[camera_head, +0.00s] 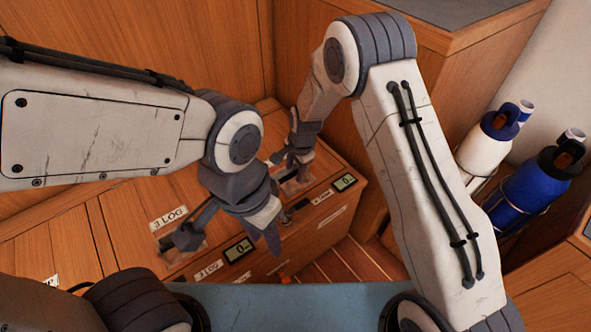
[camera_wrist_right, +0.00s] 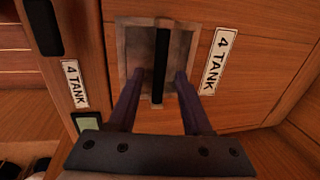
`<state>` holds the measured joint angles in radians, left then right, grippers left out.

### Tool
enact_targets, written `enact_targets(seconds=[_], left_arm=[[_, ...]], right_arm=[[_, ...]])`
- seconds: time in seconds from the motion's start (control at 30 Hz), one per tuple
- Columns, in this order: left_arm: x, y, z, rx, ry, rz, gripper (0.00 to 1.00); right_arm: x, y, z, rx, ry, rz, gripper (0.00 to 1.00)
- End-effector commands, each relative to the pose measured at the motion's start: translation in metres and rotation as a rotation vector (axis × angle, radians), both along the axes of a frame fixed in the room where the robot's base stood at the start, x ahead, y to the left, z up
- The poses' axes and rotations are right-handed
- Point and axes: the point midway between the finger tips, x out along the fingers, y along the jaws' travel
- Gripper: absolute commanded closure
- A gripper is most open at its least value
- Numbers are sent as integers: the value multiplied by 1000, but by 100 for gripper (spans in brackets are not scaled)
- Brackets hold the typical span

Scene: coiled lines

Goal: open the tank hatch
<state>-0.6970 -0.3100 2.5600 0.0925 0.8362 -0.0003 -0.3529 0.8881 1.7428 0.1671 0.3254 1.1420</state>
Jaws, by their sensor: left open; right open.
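The tank hatch (camera_head: 318,183) is a wooden lid in the locker top, lying flat and shut. In the right wrist view, its "4 TANK" label (camera_wrist_right: 220,62) stands right of a metal recess plate (camera_wrist_right: 133,50) with a black bar handle (camera_wrist_right: 161,60). My right gripper (camera_wrist_right: 158,88) is open, with one finger on each side of the bar and a gap showing. In the head view my right gripper (camera_head: 288,165) is over this plate and partly hides it. My left gripper (camera_head: 232,240) is open and empty above the locker top, by the neighbouring log hatch.
The log hatch has a "3 LOG" label (camera_head: 169,217) and its own recess plate (camera_head: 172,259). Small displays (camera_head: 238,251) (camera_head: 345,182) sit along the locker's front edge. A white bottle (camera_head: 485,143) and a blue bottle (camera_head: 535,187) stand at right. Wooden walls close in behind.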

Motion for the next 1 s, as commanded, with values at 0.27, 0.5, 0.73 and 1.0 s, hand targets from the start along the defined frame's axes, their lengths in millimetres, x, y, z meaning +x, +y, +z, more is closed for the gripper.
enact_targets(seconds=[0.27, 0.5, 0.73, 1.0], left_arm=[[0, 0, 0, 0, 0, 0, 57], [0, 0, 0, 0, 0, 0, 57], [0, 0, 0, 0, 0, 0, 57], [0, 0, 0, 0, 0, 0, 57]], right_arm=[[0, 0, 0, 0, 0, 0, 100], [0, 0, 1, 0, -1, 0, 100], [1, 0, 1, 0, -2, 0, 100], [1, 0, 1, 2, -4, 0, 100]])
